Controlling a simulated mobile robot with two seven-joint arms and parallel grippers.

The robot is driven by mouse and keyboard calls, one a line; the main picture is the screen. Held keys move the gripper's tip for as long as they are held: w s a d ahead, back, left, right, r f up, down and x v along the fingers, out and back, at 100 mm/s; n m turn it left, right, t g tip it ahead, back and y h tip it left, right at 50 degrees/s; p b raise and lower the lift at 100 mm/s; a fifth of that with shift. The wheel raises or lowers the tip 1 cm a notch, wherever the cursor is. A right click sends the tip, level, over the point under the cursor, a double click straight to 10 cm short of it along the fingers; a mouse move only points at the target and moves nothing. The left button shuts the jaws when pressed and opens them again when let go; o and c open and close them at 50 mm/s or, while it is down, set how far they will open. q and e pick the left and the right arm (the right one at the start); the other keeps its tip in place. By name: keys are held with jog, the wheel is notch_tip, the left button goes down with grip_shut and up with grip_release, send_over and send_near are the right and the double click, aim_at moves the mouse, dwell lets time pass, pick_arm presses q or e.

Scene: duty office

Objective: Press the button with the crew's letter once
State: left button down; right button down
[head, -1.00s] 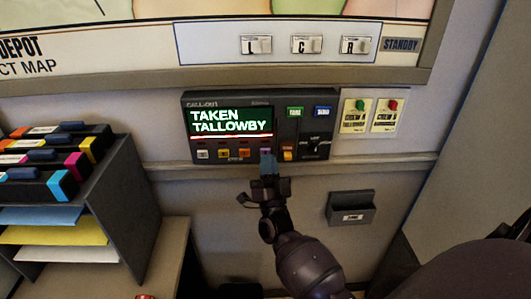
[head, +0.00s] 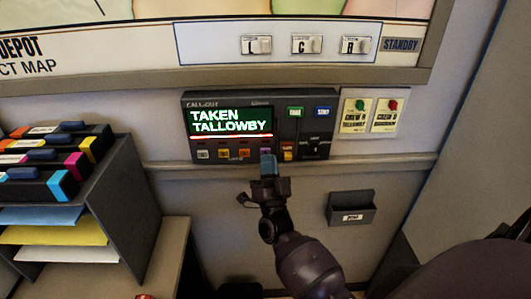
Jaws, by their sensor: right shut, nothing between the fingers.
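The call-out panel (head: 183,130) is a dark box on the wall. Its green screen (head: 230,122) reads "TAKEN TALLOWBY". Below the screen is a row of small buttons, among them a white one (head: 203,155), an orange one (head: 223,155) and another orange one (head: 244,154). Their letters are too small to read. My right gripper (head: 267,160) is shut, with its blue-grey fingertips at the right end of this row, covering part of a purplish button. I cannot tell whether it touches. My left gripper is not in view.
A green button (head: 295,112) and a blue button (head: 323,112) sit on the panel's right. Two crew cards (head: 355,115) hang beside it. A shelf of binders (head: 125,190) stands at left. A small wall holder (head: 351,209) is at lower right.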

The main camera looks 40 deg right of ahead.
jog(key=shift+w, duration=0.15)
jog(key=shift+w+d, duration=0.2)
jog(key=shift+w, duration=0.05)
jog(key=shift+w, duration=0.1)
dwell(0.6)
jog(key=shift+w+d, duration=0.2)
dwell(0.4)
jog(key=shift+s+a, duration=0.1)
jog(key=shift+s, duration=0.05)
jog(key=shift+s+a, duration=0.3)
jog(key=shift+s, duration=0.25)
